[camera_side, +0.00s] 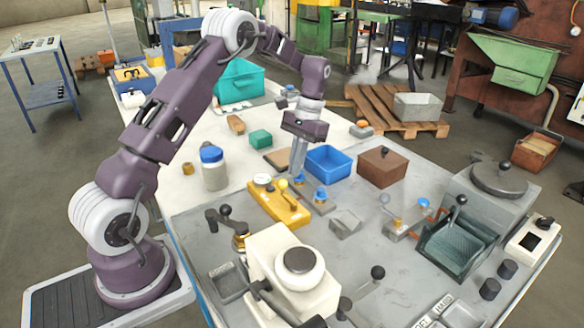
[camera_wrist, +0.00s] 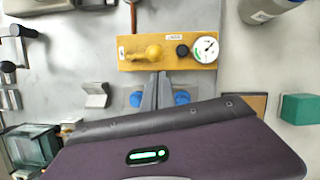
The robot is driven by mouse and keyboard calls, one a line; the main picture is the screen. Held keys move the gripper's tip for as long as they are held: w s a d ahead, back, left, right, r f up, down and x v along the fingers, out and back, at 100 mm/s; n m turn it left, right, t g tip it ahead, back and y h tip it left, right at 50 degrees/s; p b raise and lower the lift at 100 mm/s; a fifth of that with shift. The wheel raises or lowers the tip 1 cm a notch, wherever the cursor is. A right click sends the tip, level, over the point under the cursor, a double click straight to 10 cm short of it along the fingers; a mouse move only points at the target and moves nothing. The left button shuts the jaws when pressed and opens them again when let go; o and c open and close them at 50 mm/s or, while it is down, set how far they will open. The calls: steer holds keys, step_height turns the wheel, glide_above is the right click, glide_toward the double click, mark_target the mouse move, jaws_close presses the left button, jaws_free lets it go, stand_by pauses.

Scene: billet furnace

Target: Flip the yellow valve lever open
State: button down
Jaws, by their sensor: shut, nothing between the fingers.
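A yellow valve panel (camera_side: 279,203) stands on the grey work table in the side view, and shows in the wrist view (camera_wrist: 169,41) too. It carries a yellow lever (camera_wrist: 142,53) with a round knob, a black knob (camera_wrist: 182,51) and a white dial gauge (camera_wrist: 205,49). In the side view the lever's knob (camera_side: 283,184) is at the panel's upper edge, near the gauge (camera_side: 262,180). My gripper (camera_side: 297,173) points down just behind the panel, its fingers shut and empty. In the wrist view the fingertips (camera_wrist: 158,76) end just below the panel's edge, close to the lever; contact cannot be told.
Blue-topped fittings (camera_wrist: 182,98) sit beside my fingers. A blue bin (camera_side: 328,163) and a brown box (camera_side: 382,167) stand to the right. A cream machine (camera_side: 285,265) stands in front.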

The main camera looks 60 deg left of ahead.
steer(key=shift+s+d+f, duration=0.1)
steer(key=shift+s+f, duration=0.05)
steer(key=shift+s, duration=0.45)
